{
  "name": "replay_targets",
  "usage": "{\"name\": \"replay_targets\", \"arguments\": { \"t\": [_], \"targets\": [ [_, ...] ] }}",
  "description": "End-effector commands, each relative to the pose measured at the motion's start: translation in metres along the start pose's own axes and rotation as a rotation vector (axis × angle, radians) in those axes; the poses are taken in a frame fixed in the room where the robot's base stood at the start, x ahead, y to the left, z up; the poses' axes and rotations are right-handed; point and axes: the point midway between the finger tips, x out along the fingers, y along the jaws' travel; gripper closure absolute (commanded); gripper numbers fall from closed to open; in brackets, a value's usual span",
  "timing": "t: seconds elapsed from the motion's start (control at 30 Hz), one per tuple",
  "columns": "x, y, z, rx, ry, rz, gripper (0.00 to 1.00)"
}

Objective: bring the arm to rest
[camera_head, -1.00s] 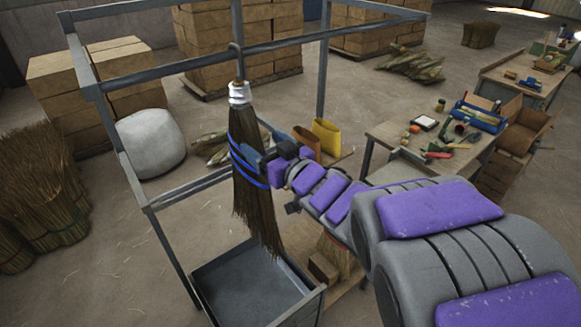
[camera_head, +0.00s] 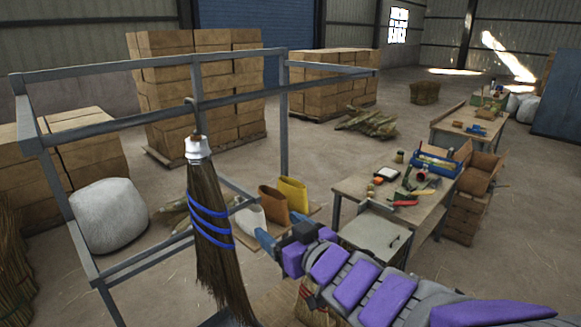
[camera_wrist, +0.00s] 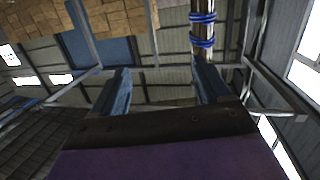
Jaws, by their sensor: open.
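The broom (camera_head: 212,235) hangs bristles down from the metal frame's upper bar, with a silver collar at its top and three blue bands around its bristles. My gripper (camera_head: 268,240) is to the right of the broom, with a visible gap between them in the head view. In the wrist view my gripper (camera_wrist: 163,82) has its two blue fingers spread wide with nothing between them. A blue-banded shaft-like part (camera_wrist: 203,32) shows beyond the right finger there; I cannot tell for sure which part of the broom it is.
The metal frame (camera_head: 100,130) stands around the broom. A white sack (camera_head: 107,215) lies behind it at left. A yellow pouch (camera_head: 293,194) stands behind my gripper. A workbench (camera_head: 350,186) with tools is at right. Stacked boxes (camera_head: 200,90) stand behind. Open floor lies between.

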Motion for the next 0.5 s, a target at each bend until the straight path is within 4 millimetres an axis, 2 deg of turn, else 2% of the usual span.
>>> {"name": "replay_targets", "arguments": {
  "t": [0.03,0.1,0.23,0.37,0.5],
  "targets": [
    [-0.005,0.018,0.020,-0.004,-0.050,0.072,0.24],
    [-0.018,0.045,0.047,-0.002,-0.143,0.181,0.24],
    [-0.053,0.084,0.102,0.027,-0.334,0.356,0.24],
    [-0.098,0.104,0.156,0.084,-0.536,0.492,0.24],
    [-0.152,0.103,0.214,0.175,-0.763,0.586,0.24]
  ]
}}
